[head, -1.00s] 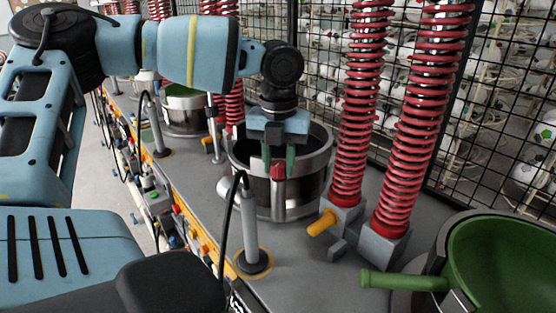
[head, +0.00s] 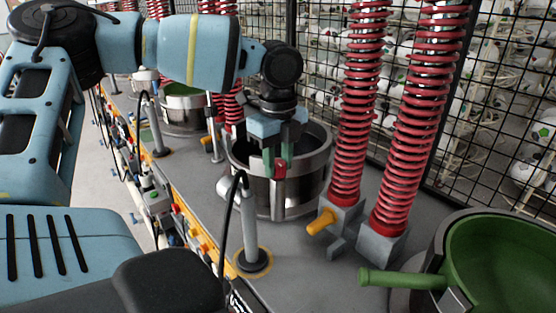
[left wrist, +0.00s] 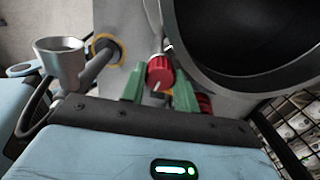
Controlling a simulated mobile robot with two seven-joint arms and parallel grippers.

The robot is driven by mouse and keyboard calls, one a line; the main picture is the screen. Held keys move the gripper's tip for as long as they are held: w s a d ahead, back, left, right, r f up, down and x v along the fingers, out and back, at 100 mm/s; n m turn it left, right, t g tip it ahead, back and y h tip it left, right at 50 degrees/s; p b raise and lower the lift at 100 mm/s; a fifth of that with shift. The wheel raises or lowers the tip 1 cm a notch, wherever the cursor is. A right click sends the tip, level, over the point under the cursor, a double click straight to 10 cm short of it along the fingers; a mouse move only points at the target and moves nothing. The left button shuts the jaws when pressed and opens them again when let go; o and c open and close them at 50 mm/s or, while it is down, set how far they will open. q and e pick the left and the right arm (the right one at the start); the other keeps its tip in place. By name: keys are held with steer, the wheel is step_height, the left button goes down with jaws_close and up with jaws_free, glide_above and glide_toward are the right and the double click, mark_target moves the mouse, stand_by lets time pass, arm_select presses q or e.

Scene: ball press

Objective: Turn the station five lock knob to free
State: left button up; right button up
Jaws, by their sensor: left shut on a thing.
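A red lock knob (head: 279,170) sits at the front of a steel pot (head: 312,185), at the top of a grey upright strip. My left gripper (head: 278,163) comes down from above with its green fingers on either side of the knob and is shut on it. In the left wrist view the red knob (left wrist: 160,74) shows between the green fingertips (left wrist: 159,90), with a white mark on its face. The gripper hides part of the pot's rim. I cannot read any lock label. My right gripper is not in view.
Red coil springs (head: 345,110) stand right of the pot, with an orange handle (head: 321,222) at their foot. A green bowl (head: 505,260) is at lower right. A grey post (head: 249,225) stands in front of the pot. A wire fence (head: 480,130) runs behind.

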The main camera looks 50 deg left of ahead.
arm_select(q)
steer(key=shift+n, duration=1.2)
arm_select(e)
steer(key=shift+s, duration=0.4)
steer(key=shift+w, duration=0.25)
arm_select(q)
steer(key=o, duration=1)
steer(key=shift+s+r, duration=0.1)
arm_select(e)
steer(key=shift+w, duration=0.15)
